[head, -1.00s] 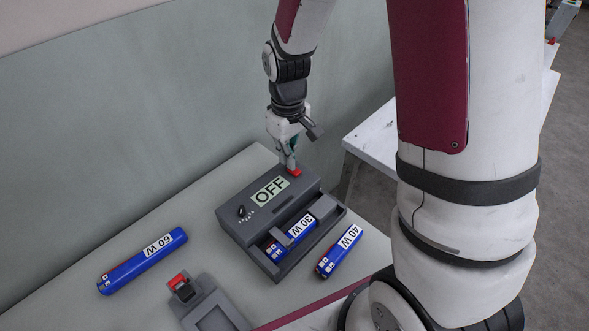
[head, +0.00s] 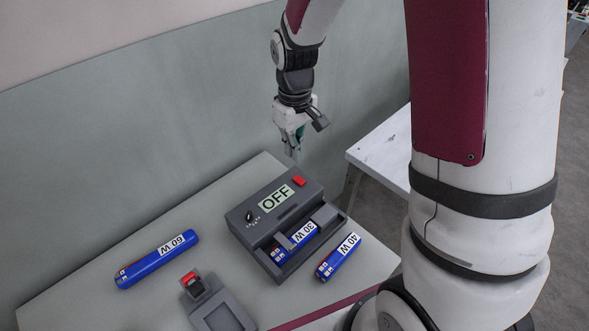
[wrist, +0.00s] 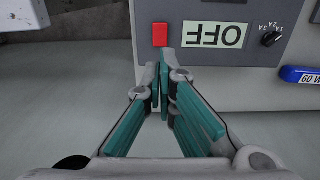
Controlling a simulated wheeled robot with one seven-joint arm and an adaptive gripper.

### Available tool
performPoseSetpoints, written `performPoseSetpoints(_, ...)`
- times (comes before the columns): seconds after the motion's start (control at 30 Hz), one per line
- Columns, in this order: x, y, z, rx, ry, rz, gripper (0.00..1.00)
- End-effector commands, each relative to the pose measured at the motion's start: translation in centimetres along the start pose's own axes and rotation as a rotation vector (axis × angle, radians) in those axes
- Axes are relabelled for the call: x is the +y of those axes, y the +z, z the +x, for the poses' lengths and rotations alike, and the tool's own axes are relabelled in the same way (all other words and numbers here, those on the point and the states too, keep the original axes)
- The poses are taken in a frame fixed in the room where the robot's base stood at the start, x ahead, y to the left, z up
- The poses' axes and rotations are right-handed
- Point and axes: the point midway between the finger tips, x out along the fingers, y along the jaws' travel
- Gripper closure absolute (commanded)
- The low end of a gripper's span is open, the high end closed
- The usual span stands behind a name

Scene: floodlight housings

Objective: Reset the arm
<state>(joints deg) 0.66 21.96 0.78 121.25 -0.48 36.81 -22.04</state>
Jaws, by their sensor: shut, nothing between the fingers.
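My gripper (head: 296,157) is shut and empty, in the air above the back edge of the table, behind and above the grey box (head: 238,228). In the wrist view my gripper (wrist: 164,66) shows its teal fingers together, with the box (wrist: 200,12) ahead of them. The box carries a display (head: 276,198) reading OFF, a red button (head: 299,181) and a small black knob (head: 249,216). The red button also shows in the wrist view (wrist: 160,35), just beyond the fingertips and apart from them.
A blue 30 W cylinder (head: 297,240) lies in the box's front bay. A blue 40 W cylinder (head: 338,257) lies right of the box, a blue 60 W one (head: 157,259) to the left. A grey device with a red switch (head: 190,279) is in front. A white table (head: 385,145) stands behind right.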

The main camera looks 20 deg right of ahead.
Motion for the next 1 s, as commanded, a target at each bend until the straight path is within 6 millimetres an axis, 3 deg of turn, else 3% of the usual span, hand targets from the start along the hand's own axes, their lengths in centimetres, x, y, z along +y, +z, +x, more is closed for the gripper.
performPoseSetpoints(0.27, -0.1, 0.2, -0.6, 0.007, 0.003, 0.006, 1.0)
performPoseSetpoints(0.47, -0.8, 2.1, -5.6, 0.059, 0.026, 0.056, 1.0)
performPoseSetpoints(0.7, -2.6, 6.9, -12.4, 0.141, 0.054, 0.151, 1.0)
performPoseSetpoints(1.0, -5.4, 13.9, -17.8, 0.25, 0.075, 0.267, 1.0)
